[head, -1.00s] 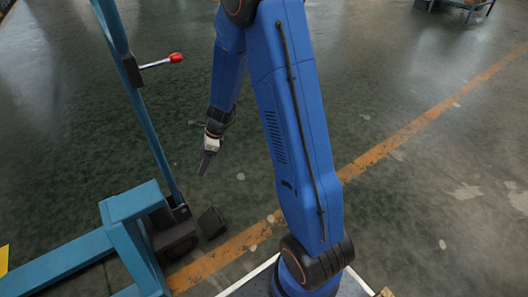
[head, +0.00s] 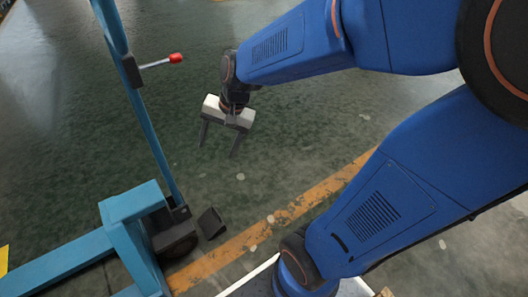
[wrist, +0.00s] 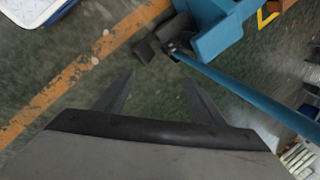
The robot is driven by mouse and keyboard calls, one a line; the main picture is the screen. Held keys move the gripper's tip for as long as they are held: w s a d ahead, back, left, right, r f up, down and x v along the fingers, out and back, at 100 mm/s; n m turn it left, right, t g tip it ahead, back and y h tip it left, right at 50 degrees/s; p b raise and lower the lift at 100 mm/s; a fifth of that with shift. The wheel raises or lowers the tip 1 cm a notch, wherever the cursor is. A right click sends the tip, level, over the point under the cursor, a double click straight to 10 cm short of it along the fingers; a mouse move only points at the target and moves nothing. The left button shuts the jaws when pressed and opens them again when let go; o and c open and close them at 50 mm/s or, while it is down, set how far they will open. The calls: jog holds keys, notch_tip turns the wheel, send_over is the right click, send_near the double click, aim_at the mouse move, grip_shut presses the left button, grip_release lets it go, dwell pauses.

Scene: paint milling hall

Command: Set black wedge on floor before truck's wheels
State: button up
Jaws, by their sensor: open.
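The black wedge (head: 211,223) lies on the floor just right of the wheel (head: 176,243) of the blue pallet truck (head: 130,205). The wedge also shows in the wrist view (wrist: 144,52), beside the truck (wrist: 212,30), with a narrow strip of floor or none between them; I cannot tell if they touch. My gripper (head: 218,152) is open and empty, pointing down above the floor, up and slightly right of the wedge in the head view. In the wrist view its two fingers (wrist: 158,88) are spread apart, with the wedge beyond their tips.
The truck's tall blue handle bar (head: 140,110) with a red-tipped lever (head: 174,58) rises left of my gripper. A worn orange floor line (head: 235,246) runs past the wedge. The dark green floor behind my gripper is clear.

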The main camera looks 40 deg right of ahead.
jog(key=s+d+r+n+t+h, duration=0.1)
jog(key=s+d+r+n, duration=0.1)
jog(key=s, duration=0.5)
jog(key=s+d+r+n+h, duration=0.2)
jog(key=s+d+r+n, duration=0.1)
jog(key=s+n, duration=0.3)
jog(key=shift+s+d+r+t, duration=0.3)
jog(key=shift+s+r+t, duration=0.15)
jog(key=shift+s, duration=0.75)
